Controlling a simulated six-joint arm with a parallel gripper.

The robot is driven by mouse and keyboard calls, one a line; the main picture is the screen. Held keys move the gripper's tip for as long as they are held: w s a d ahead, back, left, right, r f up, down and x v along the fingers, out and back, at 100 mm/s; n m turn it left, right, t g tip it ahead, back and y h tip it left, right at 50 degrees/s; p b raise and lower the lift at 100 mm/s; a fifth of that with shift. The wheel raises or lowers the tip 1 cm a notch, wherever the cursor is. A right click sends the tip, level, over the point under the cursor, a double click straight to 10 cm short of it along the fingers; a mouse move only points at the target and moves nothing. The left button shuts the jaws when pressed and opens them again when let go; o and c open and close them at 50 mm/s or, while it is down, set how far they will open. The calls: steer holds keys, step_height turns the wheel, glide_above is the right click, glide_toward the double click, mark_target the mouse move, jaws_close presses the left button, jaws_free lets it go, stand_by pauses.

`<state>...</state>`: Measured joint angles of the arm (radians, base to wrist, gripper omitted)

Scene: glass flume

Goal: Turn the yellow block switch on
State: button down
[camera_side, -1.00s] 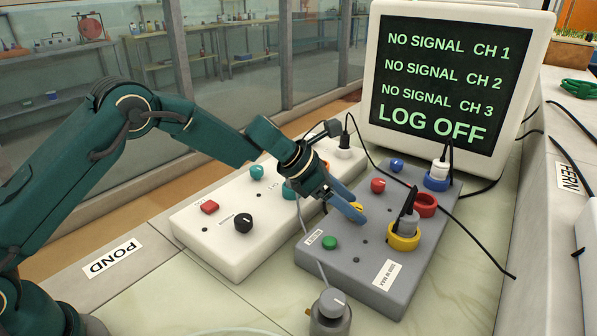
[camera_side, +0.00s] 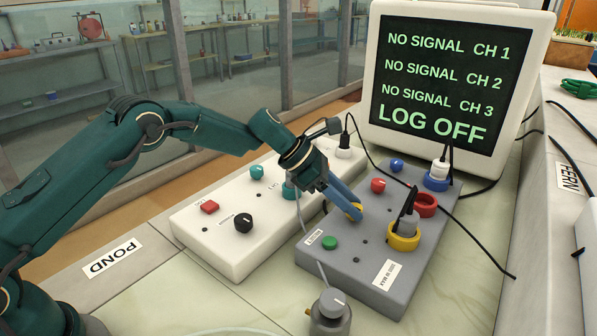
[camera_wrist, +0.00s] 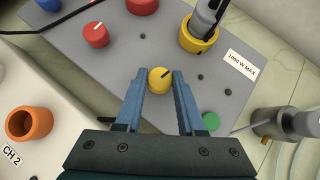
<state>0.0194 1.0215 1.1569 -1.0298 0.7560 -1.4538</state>
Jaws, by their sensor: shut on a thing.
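The yellow switch (camera_wrist: 159,80) is a round knob with a dark pointer line, on the grey box (camera_wrist: 120,50). In the wrist view it sits between the blue fingertips of my gripper (camera_wrist: 160,84), which are closed on its two sides. In the side view my gripper (camera_side: 352,213) reaches down to the grey box (camera_side: 345,262) from the upper left. There the yellow switch (camera_side: 357,209) is mostly hidden by the fingers. The pointer line slants toward the upper right in the wrist view.
Red (camera_side: 378,185), blue (camera_side: 397,165) and green (camera_side: 330,243) knobs share the grey box. A grey plug stands in the yellow socket (camera_side: 404,238), close to my fingers. A white box (camera_side: 220,240) lies left. The monitor (camera_side: 440,80) reads "LOG OFF" and no signal on each channel.

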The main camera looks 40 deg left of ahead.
steer(key=shift+w+d+r+m+g+h, duration=0.1)
steer(key=shift+w+m+g+h, duration=0.1)
steer(key=shift+m+g+h, duration=0.3)
steer(key=shift+m, duration=0.3)
steer(key=shift+s+m+g, duration=0.15)
steer(key=shift+m+g, duration=0.15)
steer(key=c, duration=0.5)
jaws_free()
steer(key=shift+a, duration=0.2)
steer(key=shift+v, duration=2.5)
